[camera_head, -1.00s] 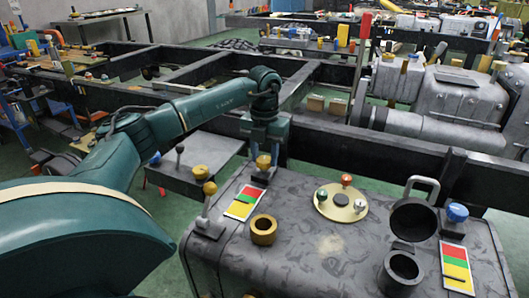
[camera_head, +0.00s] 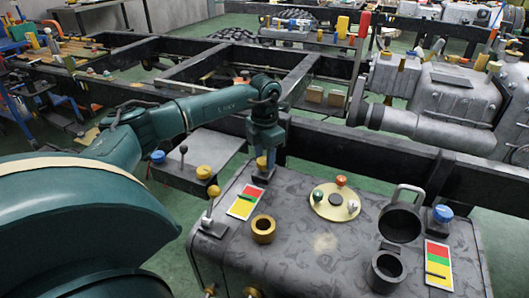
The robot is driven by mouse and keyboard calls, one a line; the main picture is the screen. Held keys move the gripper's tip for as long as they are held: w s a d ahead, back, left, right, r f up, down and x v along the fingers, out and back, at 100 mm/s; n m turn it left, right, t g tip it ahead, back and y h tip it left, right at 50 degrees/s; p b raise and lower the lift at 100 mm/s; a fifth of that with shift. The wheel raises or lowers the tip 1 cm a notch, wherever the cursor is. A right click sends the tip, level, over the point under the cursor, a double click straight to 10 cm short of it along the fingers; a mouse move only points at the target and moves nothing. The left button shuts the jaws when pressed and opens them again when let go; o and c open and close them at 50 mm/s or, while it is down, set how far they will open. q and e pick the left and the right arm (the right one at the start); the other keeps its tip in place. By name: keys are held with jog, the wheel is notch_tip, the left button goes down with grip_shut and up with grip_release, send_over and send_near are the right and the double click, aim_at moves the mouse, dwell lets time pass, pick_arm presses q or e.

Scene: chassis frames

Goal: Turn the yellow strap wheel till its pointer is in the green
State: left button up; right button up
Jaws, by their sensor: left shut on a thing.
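The yellow strap wheel (camera_head: 262,163) is a small yellow knob on a dark base at the back left of the grey tank top. My left gripper (camera_head: 263,151) points down and is shut on this wheel from above, hiding much of it. A thin dark line crosses the card near the border of these fields, too small to read surely as the pointer. My right gripper is not in view.
On the tank (camera_head: 300,262) stand a brass ring (camera_head: 263,229), a round brass plate (camera_head: 335,211) with coloured knobs, an open-lidded black filler neck (camera_head: 386,270), a blue knob (camera_head: 443,213) and a second colour card (camera_head: 437,279). A yellow-tipped lever (camera_head: 213,191) stands close left of the wheel.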

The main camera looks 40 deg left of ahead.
aim_at(265, 160)
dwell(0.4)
pick_arm(q)
jog(key=o, duration=1)
jog(key=shift+r, duration=0.15)
notch_tip(265, 160, up, 13)
jog(key=p, duration=0.2)
jog(key=shift+p, duration=0.4)
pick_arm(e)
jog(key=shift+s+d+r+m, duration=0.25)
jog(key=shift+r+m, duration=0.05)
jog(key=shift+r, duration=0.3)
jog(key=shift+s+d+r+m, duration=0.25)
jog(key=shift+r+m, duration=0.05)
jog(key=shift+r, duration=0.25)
